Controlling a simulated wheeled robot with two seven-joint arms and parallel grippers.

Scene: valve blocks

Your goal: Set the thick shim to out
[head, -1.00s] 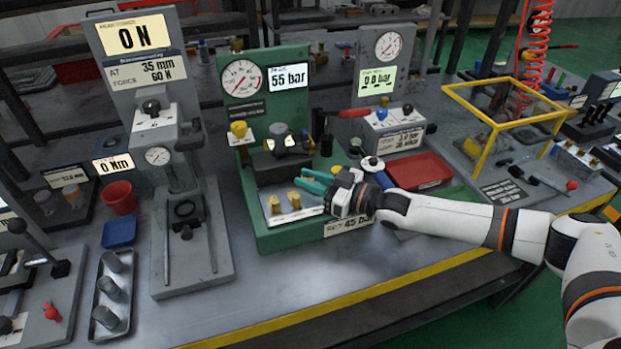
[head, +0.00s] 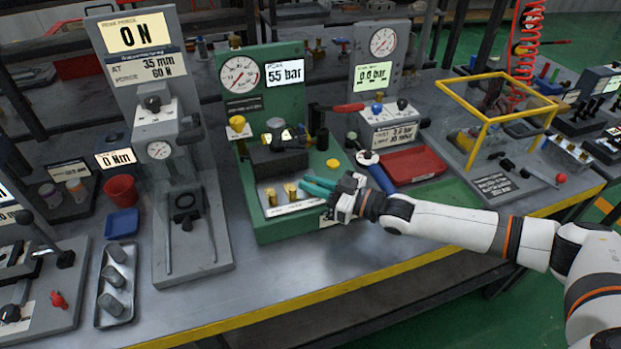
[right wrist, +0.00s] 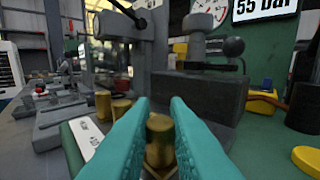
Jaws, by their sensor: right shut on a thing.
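The green valve test bench (head: 284,225) stands in the middle of the table and reads 55 bar. Two brass shim pieces (head: 272,197) (head: 291,190) stand on the pale strip at its front. My right gripper (head: 304,185), with teal fingers, reaches in from the right beside them. In the right wrist view its fingers are shut on a third brass piece (right wrist: 160,141), low between the tips; the other two brass pieces (right wrist: 122,108) (right wrist: 104,104) stand to the left. I cannot read which shim is the thick one. My left gripper is not in view.
A grey press (head: 190,264) stands to the left, with a metal tray (head: 131,318) of grey cylinders beside it. A grey gauge stand (head: 385,75), a red tray (head: 412,166) and a yellow frame (head: 484,124) lie to the right. The table's front strip is clear.

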